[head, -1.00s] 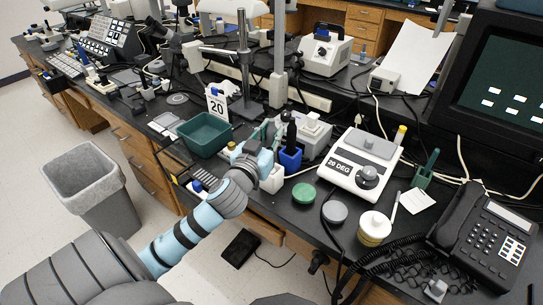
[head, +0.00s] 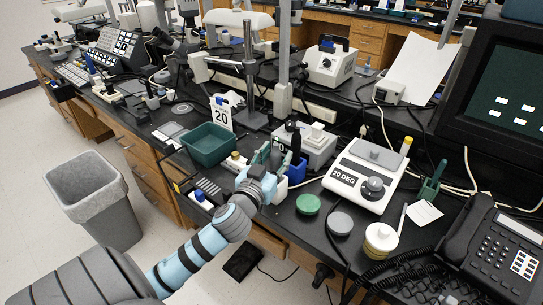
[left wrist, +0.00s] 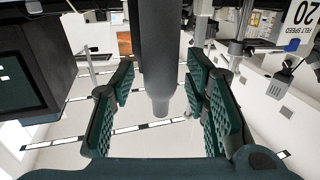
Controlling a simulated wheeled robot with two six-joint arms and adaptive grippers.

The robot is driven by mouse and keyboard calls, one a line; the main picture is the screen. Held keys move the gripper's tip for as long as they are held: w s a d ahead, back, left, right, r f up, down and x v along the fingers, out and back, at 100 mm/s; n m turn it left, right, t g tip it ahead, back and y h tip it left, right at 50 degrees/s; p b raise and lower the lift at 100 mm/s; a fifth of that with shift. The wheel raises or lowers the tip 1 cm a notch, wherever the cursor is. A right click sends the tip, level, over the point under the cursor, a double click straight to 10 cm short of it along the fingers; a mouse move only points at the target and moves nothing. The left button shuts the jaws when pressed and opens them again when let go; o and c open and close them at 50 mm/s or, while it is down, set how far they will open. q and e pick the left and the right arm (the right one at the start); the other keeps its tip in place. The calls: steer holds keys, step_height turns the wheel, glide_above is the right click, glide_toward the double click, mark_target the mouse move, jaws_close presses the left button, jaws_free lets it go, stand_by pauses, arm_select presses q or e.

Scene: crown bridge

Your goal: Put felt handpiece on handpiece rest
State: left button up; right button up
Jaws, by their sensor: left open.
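My left gripper (head: 272,157) is open, with its green-padded fingers close beside a dark upright handpiece (head: 296,141) that appears to stand at a blue holder (head: 299,171). In the left wrist view, a dark grey cylinder (left wrist: 155,55), probably this handpiece, lies between the open finger pads of my left gripper (left wrist: 160,100). Clear gaps show on both sides. I cannot tell for sure which part is the handpiece rest. My right gripper is not in view.
A green bin (head: 208,145) and a "20" sign (head: 221,113) stand left of the gripper. A white "20 DEG" device (head: 364,174), green disc (head: 308,204), grey disc (head: 340,223) and telephone (head: 497,240) are to the right. Cables cross the bench.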

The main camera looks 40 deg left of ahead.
arm_select(q)
steer(key=v, duration=1.1)
steer(key=shift+s, duration=0.35)
steer(key=shift+d+r, duration=0.1)
steer(key=shift+d, duration=0.05)
